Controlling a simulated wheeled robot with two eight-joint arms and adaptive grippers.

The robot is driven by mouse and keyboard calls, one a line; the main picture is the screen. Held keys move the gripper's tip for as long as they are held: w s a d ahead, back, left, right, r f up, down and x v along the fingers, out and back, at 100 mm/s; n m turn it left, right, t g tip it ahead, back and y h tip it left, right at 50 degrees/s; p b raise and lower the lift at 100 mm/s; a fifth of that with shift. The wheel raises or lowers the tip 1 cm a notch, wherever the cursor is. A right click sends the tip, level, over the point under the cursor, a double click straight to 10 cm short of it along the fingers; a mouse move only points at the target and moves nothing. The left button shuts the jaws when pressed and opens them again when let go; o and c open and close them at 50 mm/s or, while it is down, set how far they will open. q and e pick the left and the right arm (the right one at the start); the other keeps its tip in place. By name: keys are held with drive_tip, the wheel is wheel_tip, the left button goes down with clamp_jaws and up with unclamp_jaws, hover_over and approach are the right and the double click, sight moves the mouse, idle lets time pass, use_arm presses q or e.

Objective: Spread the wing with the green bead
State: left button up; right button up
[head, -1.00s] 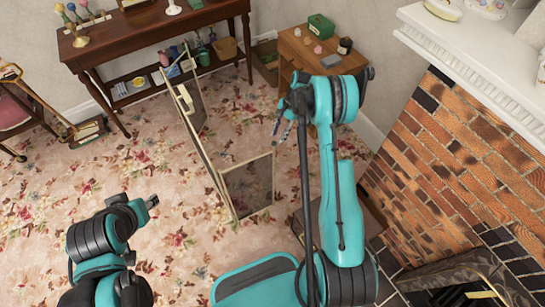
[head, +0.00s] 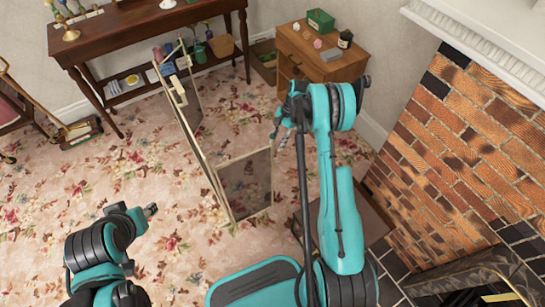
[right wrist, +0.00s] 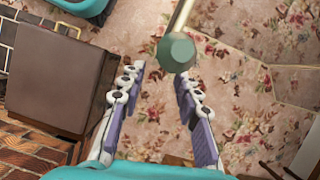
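A folding screen with pale frames and see-through panels stands on the carpet, and its right wing (head: 245,185) shows in the head view. In the right wrist view the green bead (right wrist: 176,52) sits at the end of a pale post (right wrist: 181,16). My right gripper (right wrist: 159,74) is open, with the bead just beyond and between its fingertips, nearer the right finger. I see no grip on it. In the head view my right gripper (head: 281,126) hangs near the wing's upper right corner; the bead is not clear there. My left gripper (head: 150,211) is left of the screen, its opening unclear.
A brown case (right wrist: 60,75) stands by the brick fireplace (head: 460,150). A dark wood table (head: 150,30) and a small wooden cabinet (head: 310,65) stand behind the screen. A cart (head: 30,105) is at the left. Flowered carpet (head: 110,180) is free left of the screen.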

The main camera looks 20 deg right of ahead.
sight(272, 153)
drive_tip(key=b+x, duration=0.2)
drive_tip(key=x, duration=0.5)
clamp_jaws()
